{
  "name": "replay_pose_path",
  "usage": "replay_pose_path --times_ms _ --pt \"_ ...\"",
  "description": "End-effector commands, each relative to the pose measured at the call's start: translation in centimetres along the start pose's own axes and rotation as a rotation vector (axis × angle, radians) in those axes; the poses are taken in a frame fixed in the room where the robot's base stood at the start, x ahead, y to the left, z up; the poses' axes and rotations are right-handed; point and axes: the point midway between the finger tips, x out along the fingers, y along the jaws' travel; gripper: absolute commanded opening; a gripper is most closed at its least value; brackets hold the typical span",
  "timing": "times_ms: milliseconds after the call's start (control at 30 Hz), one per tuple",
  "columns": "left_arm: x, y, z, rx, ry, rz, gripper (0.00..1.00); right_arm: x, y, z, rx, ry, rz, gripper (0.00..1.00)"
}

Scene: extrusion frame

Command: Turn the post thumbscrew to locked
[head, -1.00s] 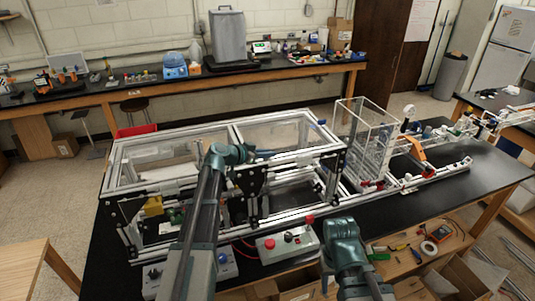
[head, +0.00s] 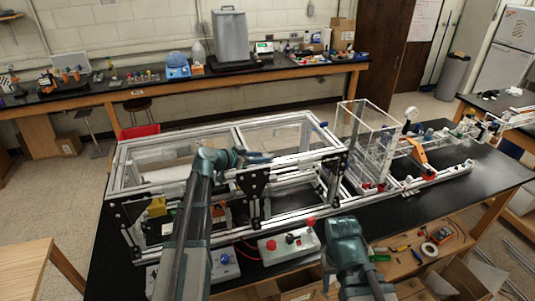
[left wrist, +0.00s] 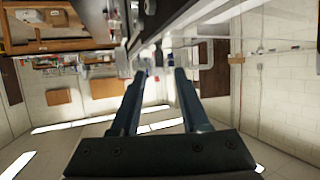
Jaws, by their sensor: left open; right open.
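I cannot pick out the post thumbscrew with certainty in either view. The aluminium extrusion frame (head: 180,186) stands on the black bench, with clear panels and black corner brackets. My left gripper (head: 262,158) is over the frame's front top rail, near its middle bracket, with its fingers pointing right. In the left wrist view its two fingers (left wrist: 162,75) are apart with nothing clearly held, and frame parts lie close above the tips. My right gripper (head: 345,232) is open in front of the bench's front edge, low and apart from the frame.
A control box (head: 288,243) with red buttons sits before the frame. A clear-walled box (head: 372,145) and a rail with an orange part (head: 418,150) stand right of the frame.

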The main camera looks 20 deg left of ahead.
Motion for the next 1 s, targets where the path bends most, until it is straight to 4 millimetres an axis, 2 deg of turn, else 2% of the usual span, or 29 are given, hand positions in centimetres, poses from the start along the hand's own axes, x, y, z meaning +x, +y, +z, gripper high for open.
replay_pose_path --times_ms 33,100,300,400,600,1000 --pt "-1.6 0.2 -0.3 -0.002 0.000 -0.003 0.45 -1.0 0.1 0.1 -0.001 0.000 0.000 0.50" --pt "-3.2 0.2 -0.3 -0.001 0.000 -0.003 0.45 -1.5 0.1 0.1 -0.001 -0.001 0.000 0.50" --pt "-6.5 0.1 -0.2 -0.001 0.000 -0.002 0.45 -2.7 0.2 0.2 -0.002 -0.001 0.000 0.50" --pt "-7.6 0.1 -0.1 0.000 0.000 0.000 0.45 -3.0 0.3 0.2 0.000 -0.001 0.000 0.50" --pt "-8.5 0.0 0.0 0.000 -0.001 0.000 0.45 -3.3 0.3 0.2 0.002 -0.001 -0.001 0.50" --pt "-8.8 -0.2 0.1 -0.044 -0.001 -0.004 0.45 -3.2 0.3 0.2 0.003 -0.001 -0.001 0.50"
